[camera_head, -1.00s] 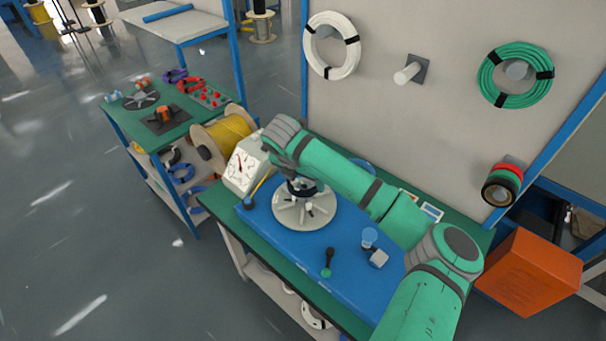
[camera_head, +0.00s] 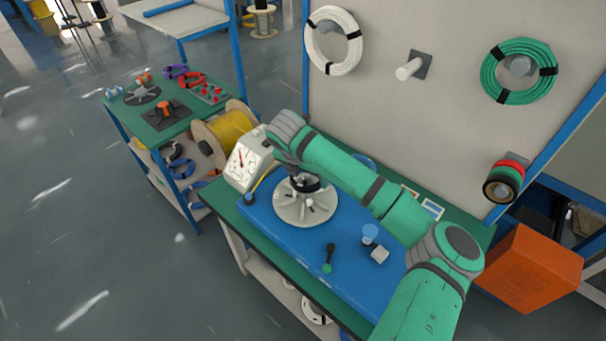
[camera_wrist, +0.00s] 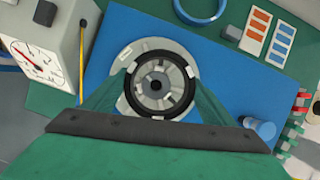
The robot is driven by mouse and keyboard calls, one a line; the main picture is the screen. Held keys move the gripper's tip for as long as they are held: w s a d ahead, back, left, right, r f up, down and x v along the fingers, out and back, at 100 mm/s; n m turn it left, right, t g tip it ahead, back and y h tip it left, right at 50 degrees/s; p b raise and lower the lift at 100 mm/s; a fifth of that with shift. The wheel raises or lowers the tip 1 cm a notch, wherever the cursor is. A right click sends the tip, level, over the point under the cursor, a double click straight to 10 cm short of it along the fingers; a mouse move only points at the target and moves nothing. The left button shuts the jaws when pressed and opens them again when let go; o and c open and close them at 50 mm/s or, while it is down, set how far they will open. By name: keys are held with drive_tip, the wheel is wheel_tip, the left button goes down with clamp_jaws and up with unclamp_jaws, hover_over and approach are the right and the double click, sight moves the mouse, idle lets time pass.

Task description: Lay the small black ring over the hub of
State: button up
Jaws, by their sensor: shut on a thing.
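My gripper (camera_head: 302,179) reaches down over a pale grey spoked disc (camera_head: 289,212) on the blue mat. It is shut on a small black ring (camera_wrist: 153,45), with its green fingers at the ring's left and right sides. In the wrist view the ring is lined up around the disc's dark-centred hub (camera_wrist: 156,86), and the disc's light rim shows outside the ring. In the head view the ring sits low at the hub, partly hidden by the gripper. I cannot tell whether it touches the disc.
A black-and-green tool (camera_head: 329,257) and a blue-topped item (camera_head: 370,235) lie to the right. The blue mat (camera_head: 290,248) is clear in front.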

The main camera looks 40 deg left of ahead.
drive_tip(key=shift+d, duration=0.15)
drive_tip(key=shift+a, duration=0.2)
idle(0.3)
drive_tip(key=shift+s+a, duration=0.1)
drive_tip(key=shift+a, duration=0.05)
idle(0.4)
drive_tip(key=shift+a, duration=0.1)
drive_tip(key=shift+d+f, duration=0.2)
drive_tip(key=shift+f, duration=0.05)
